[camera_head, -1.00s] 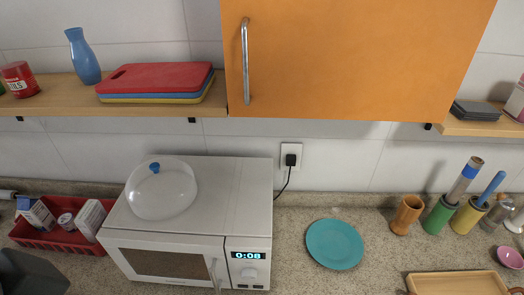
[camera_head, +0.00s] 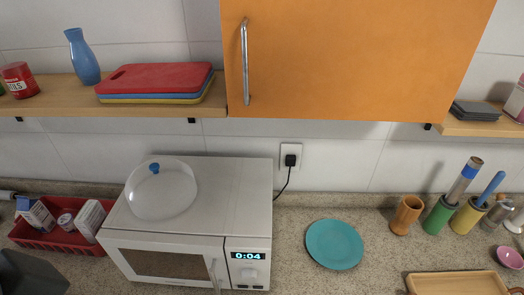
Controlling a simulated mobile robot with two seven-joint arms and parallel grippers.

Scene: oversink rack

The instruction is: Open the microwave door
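The white microwave (camera_head: 225,190) stands on the counter at the lower left of the middle. Its door (camera_head: 165,261) faces the front and looks closed, with a dark window and a vertical handle (camera_head: 214,272) at its right side. The handle's lower end is cut off by the picture edge. The display (camera_head: 248,255) on the right panel reads 0:04. A clear dome cover (camera_head: 161,192) with a blue knob sits on top. Neither gripper can be made out. A dark grey shape at the lower left corner cannot be identified for sure.
A red basket (camera_head: 62,242) with packages stands left of the microwave. A teal plate (camera_head: 334,244) lies to its right, with bare counter between. A wooden tray (camera_head: 456,284) and several utensil cups are farther right. An orange cabinet (camera_head: 350,60) and a shelf (camera_head: 50,95) hang above.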

